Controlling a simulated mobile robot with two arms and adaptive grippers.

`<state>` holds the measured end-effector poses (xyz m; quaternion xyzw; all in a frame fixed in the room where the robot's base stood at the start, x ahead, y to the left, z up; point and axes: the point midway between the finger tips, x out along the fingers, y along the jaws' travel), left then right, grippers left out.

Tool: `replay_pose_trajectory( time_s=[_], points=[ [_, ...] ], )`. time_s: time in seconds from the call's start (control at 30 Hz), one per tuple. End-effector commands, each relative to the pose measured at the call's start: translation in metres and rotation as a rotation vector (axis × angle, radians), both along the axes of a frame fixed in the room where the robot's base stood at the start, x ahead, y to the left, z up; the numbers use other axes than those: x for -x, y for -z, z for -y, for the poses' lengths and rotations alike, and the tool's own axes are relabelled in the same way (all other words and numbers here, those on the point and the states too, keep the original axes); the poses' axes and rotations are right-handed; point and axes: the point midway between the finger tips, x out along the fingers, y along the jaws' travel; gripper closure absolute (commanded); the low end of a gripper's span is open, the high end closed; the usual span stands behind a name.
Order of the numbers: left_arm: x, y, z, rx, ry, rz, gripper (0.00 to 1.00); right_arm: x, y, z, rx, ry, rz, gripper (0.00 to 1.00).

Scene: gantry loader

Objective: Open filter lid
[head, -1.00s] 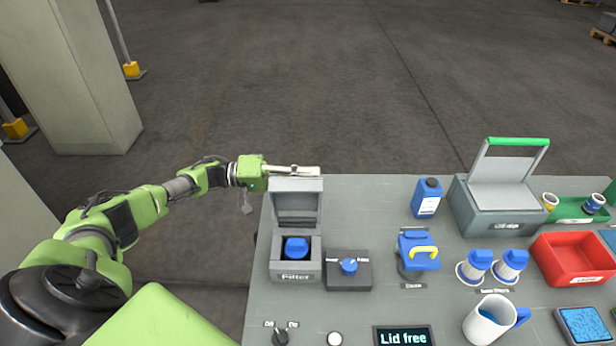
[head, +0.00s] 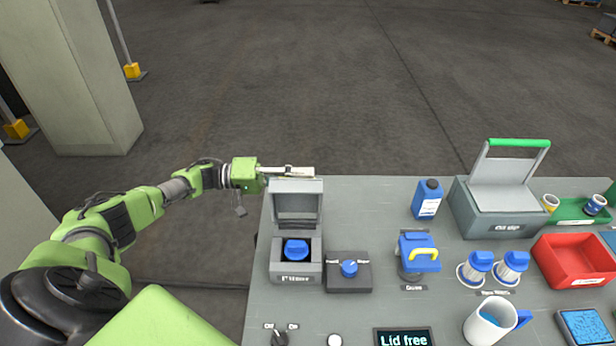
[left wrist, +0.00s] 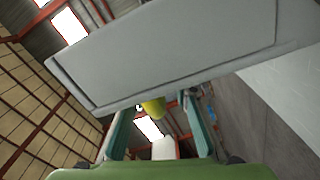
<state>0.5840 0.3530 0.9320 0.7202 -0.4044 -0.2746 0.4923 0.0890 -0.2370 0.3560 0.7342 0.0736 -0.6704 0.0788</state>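The filter box (head: 296,277), a grey box labelled Filter, stands at the table's left side. Its grey lid (head: 298,206) is tipped up and stands open at the back. A blue cap (head: 296,249) shows inside the box. My right gripper is not in view.
A blue knob (head: 349,268) on a dark block is right of the filter box. A display (head: 403,337) reads "Lid free".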

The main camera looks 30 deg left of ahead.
Motion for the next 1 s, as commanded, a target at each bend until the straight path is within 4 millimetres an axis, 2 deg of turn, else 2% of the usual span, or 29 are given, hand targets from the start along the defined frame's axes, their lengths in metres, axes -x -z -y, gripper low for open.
replay_pose_trajectory(
  time_s=[0.2,0.43,0.63,1.0],
  points=[
    [0.024,0.002,-0.043,-0.005,-0.007,-0.003,0.74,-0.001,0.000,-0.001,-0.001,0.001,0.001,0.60],
    [0.045,0.001,-0.077,-0.003,-0.006,-0.002,0.74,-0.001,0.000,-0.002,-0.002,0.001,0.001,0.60],
    [0.053,0.001,-0.089,-0.003,-0.002,-0.002,0.74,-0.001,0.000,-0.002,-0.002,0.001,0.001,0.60],
    [0.054,0.001,-0.090,-0.003,-0.002,-0.002,0.74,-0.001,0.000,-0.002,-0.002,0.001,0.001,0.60]
  ],
)
